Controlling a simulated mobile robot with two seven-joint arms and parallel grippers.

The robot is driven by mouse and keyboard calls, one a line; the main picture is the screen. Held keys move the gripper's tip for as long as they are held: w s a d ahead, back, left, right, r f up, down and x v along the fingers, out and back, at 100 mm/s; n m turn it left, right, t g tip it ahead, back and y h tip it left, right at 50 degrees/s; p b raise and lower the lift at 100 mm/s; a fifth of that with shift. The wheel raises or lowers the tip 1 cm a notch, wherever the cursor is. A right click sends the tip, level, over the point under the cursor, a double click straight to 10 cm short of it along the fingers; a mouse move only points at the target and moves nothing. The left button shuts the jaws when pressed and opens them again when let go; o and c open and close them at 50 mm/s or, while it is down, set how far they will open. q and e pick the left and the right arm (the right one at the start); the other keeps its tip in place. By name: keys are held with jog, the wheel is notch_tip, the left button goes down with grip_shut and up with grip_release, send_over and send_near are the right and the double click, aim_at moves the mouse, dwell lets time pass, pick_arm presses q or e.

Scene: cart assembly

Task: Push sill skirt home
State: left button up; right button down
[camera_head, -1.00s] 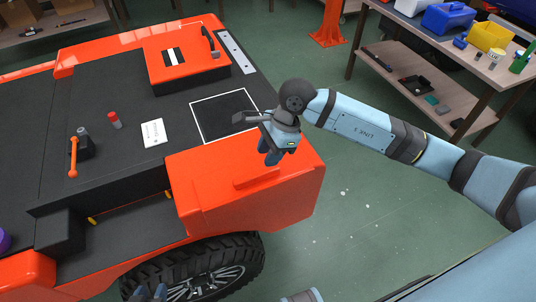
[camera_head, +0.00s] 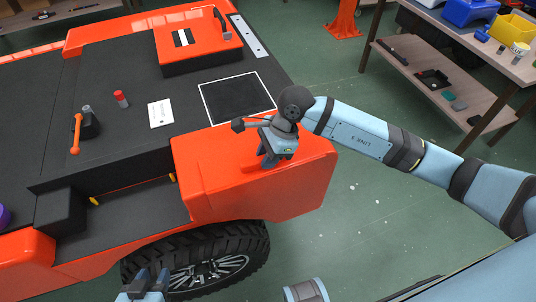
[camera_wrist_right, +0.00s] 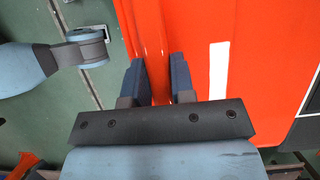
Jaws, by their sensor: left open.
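The cart's front orange fender (camera_head: 290,190) is in the head view, with a low raised orange ledge (camera_head: 232,182) on top. I cannot tell for certain which orange part is the sill skirt. My right gripper (camera_head: 272,160) points down over the fender's top. In the right wrist view its two blue fingers (camera_wrist_right: 158,82) stand apart, with a glossy orange ridge (camera_wrist_right: 147,35) running between them; contact cannot be made out. My left gripper (camera_head: 148,282) is open and empty at the bottom edge, beside the tyre (camera_head: 135,265), its fingers pointing up in the picture.
The cart's dark deck (camera_head: 120,140) carries a lever with an orange handle (camera_head: 77,135), a red-topped knob (camera_head: 121,97) and a white card (camera_head: 160,114). A recessed step (camera_head: 130,210) lies left of the fender. A workbench (camera_head: 490,75) stands at the upper right. Green floor between is open.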

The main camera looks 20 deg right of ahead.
jog(key=shift+r+p, duration=0.65)
jog(key=shift+r, duration=0.7)
jog(key=shift+r+p, duration=0.3)
jog(key=shift+r, duration=0.45)
